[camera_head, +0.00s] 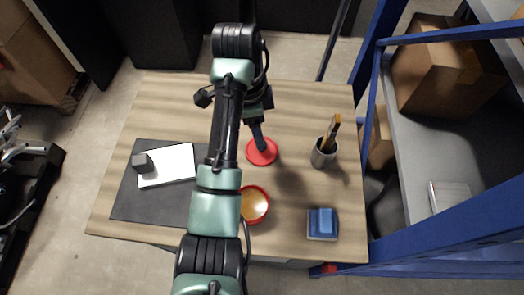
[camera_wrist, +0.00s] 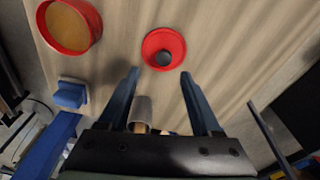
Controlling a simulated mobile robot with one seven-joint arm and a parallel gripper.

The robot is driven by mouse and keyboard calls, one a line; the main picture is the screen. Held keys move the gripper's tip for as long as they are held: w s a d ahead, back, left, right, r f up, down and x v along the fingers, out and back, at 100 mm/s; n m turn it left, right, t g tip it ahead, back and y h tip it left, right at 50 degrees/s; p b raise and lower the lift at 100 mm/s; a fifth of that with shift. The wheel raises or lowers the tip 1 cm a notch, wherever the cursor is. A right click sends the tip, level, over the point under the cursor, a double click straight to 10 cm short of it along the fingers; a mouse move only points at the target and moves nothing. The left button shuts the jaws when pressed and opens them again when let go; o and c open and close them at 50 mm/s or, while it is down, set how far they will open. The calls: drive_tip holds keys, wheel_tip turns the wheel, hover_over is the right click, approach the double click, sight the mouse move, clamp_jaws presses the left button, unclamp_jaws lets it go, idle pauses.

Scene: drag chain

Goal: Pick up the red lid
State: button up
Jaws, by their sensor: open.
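The red lid (camera_head: 268,158) is a round disc lying flat on the wooden table.
A grey cup (camera_head: 323,158) holding brush-like tools stands right of the lid. A blue block (camera_head: 321,221) on a pale base is at the front right. A dark mat (camera_head: 145,208) with a white pad (camera_head: 170,166) and grey block (camera_head: 142,162) lies left. The table's back is clear.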

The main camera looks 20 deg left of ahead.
wheel_tip(320, 180, down, 2)
drive_tip(key=shift+d+f, duration=0.1)
drive_tip(key=shift+f, duration=0.05)
drive_tip(key=shift+w+f, duration=0.2)
drive_tip(key=shift+f, duration=1.05)
drive_tip(key=shift+w+f, duration=0.2)
drive_tip(key=shift+f, duration=1.05)
clamp_jaws()
